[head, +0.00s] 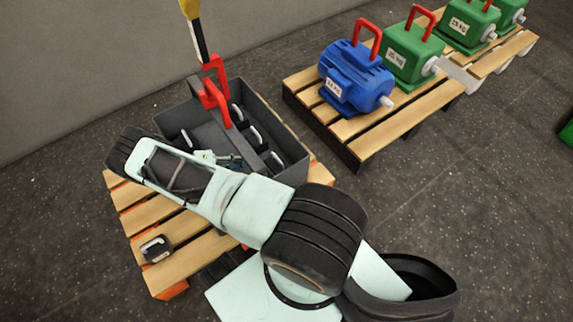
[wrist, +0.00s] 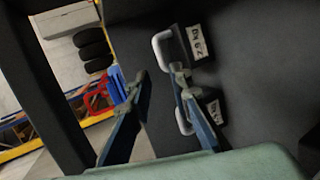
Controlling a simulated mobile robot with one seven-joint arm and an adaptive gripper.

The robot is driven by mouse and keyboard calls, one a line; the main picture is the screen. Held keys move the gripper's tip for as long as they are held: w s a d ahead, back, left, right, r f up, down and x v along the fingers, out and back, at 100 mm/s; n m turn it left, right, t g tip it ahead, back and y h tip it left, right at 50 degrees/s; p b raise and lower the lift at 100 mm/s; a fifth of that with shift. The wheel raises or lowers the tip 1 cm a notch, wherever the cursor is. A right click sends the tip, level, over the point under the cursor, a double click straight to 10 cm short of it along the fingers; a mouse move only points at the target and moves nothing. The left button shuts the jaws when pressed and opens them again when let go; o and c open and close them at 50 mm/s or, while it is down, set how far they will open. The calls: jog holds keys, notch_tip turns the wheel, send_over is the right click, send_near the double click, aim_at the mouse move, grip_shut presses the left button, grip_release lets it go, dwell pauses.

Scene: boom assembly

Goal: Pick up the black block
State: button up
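Several black blocks with pale handles, one marked here (head: 254,138), stand in a dark grey open box (head: 292,176) on a wooden pallet. Another black block (head: 156,248) with a pale handle sits on the pallet's front left, outside the box. My gripper (head: 232,160) is at the box's near side, partly hidden by my arm. In the wrist view my gripper (wrist: 157,84) has its fingers apart with nothing clearly between them. A labelled black block (wrist: 197,42) with a white handle lies just beyond the fingertips. A second label and handle (wrist: 184,121) show partly behind the right finger.
A second pallet (head: 350,150) at the right carries a blue motor-shaped weight (head: 354,76) and green weights (head: 413,52). The box walls rise close around my gripper.

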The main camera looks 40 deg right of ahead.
aim_at(273, 164)
jog(key=shift+h, duration=0.5)
jog(key=x, duration=0.4)
jog(key=b+x, duration=0.1)
jog(key=x, duration=0.2)
jog(key=b+x, duration=0.1)
jog(key=x, duration=0.3)
jog(key=shift+s+d+f, duration=0.1)
jog(key=shift+f, duration=0.4)
jog(key=shift+c, duration=0.4)
grip_shut()
jog(key=shift+d+r, duration=0.15)
jog(key=shift+r, duration=0.2)
